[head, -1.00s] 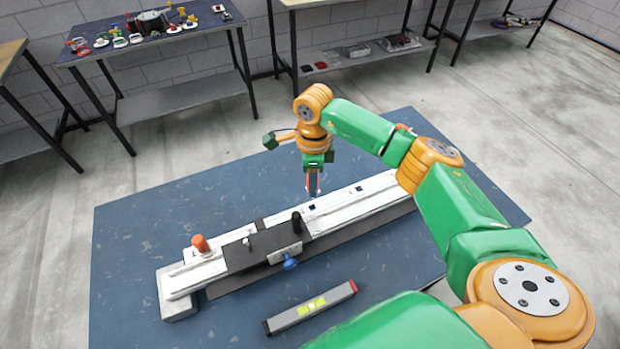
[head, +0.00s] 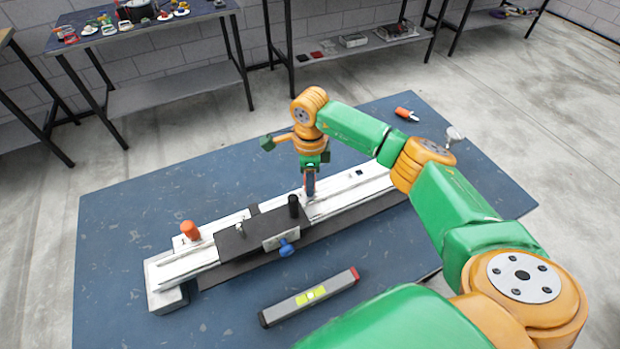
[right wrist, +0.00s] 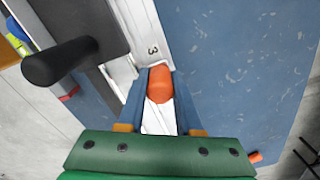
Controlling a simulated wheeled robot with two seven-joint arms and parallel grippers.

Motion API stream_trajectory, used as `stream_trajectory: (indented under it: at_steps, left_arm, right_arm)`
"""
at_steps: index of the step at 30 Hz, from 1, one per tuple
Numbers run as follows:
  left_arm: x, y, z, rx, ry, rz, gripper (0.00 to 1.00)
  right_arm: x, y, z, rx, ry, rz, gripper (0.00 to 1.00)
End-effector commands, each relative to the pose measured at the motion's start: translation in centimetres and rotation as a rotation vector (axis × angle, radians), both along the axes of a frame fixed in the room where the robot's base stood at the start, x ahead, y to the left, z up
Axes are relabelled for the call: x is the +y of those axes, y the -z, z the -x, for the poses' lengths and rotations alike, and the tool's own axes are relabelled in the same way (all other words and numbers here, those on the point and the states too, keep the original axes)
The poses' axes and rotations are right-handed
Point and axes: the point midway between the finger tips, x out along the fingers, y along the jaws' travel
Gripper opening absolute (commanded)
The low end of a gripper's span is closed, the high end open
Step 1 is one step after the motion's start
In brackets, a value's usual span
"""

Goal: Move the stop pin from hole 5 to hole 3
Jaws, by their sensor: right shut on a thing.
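My right gripper (head: 310,194) is shut on an orange-headed stop pin, at the white rail (head: 350,197) just right of the dark carriage (head: 232,243). In the right wrist view, the pin's orange head (right wrist: 160,84) sits between the two blue fingers of the gripper (right wrist: 159,92). A printed 3 (right wrist: 153,50) shows on the rail right beside the pin. The pin's lower end and hole 3 are hidden, so I cannot tell how deep the pin sits. My left gripper is not in view.
Another orange knob (head: 190,230) stands at the rail's left end. The carriage bears a black post (head: 294,206) and a blue knob (head: 286,248). A spirit level (head: 309,297) lies in front. An orange-handled tool (head: 406,114) lies at the back.

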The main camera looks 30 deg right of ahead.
Motion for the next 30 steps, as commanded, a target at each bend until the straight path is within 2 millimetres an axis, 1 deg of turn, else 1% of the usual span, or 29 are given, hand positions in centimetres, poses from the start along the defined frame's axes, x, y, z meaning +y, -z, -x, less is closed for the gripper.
stream_trajectory:
  at_steps: [1,2,10,11,12,14,15,22,24,26,30]
  left_arm:
    - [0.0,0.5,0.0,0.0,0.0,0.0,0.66]
    - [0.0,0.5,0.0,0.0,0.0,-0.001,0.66]
    - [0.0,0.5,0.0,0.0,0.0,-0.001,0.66]
    - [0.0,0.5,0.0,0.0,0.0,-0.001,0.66]
    - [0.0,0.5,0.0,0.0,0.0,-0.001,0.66]
    - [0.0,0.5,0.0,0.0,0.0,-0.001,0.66]
    - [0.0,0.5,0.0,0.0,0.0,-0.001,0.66]
    - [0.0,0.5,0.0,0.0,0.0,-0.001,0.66]
    - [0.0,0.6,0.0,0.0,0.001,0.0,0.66]
    - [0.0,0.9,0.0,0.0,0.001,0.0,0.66]
    - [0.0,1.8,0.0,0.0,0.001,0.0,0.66]
  right_arm:
    - [0.0,0.5,0.0,0.0,0.001,0.0,0.03]
    - [0.0,0.5,0.0,0.0,0.001,0.0,0.03]
    - [0.0,0.5,0.0,0.0,0.001,0.0,0.03]
    - [0.0,0.5,0.0,0.0,0.001,0.0,0.36]
    - [0.0,0.5,0.0,0.0,0.001,0.0,0.47]
    - [0.0,0.5,0.0,0.0,0.001,0.0,0.63]
    - [0.0,0.5,0.0,0.0,0.001,0.0,0.69]
    - [0.0,0.5,0.0,0.0,0.0,0.0,0.69]
    - [0.0,0.2,-0.1,-0.001,0.0,0.0,0.69]
    - [0.0,-0.6,-0.1,-0.003,0.0,-0.001,0.69]
    - [0.0,-3.6,-0.1,-0.006,-0.001,0.0,0.69]
